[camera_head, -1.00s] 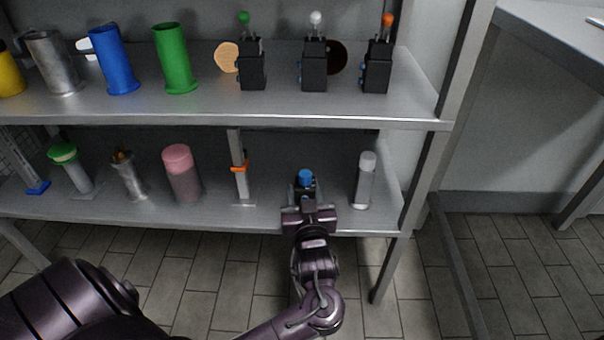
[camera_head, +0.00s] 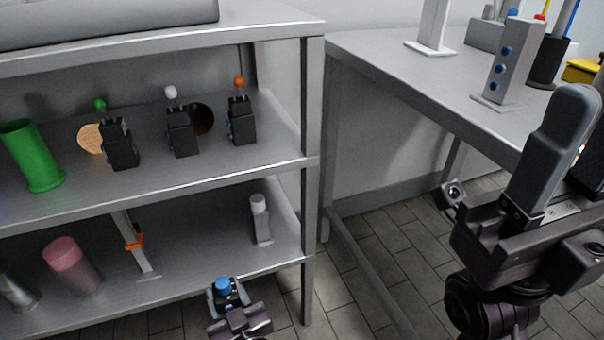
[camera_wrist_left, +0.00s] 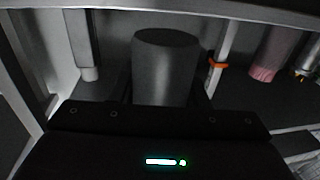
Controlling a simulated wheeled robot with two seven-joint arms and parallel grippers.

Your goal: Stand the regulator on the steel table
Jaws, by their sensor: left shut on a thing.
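The regulator (camera_head: 223,287), a dark body with a blue round top, is held in my left gripper (camera_head: 229,300) at the bottom of the head view, in front of the lower shelf. That gripper is shut on it. In the left wrist view the regulator shows as a dark grey cylinder (camera_wrist_left: 166,68) between the fingers. The steel table (camera_head: 390,78) stands at the right, apart from the shelf unit. My right gripper (camera_head: 577,150) is large at the right edge, in front of the table; its fingers look apart with nothing between them, and it is partly cut off.
The table holds a grey block with blue knobs (camera_head: 508,62), a white stand (camera_head: 432,30) and a yellow item (camera_head: 582,71). Its near left part is bare. The shelf unit's post (camera_head: 311,180) stands between the left gripper and the table.

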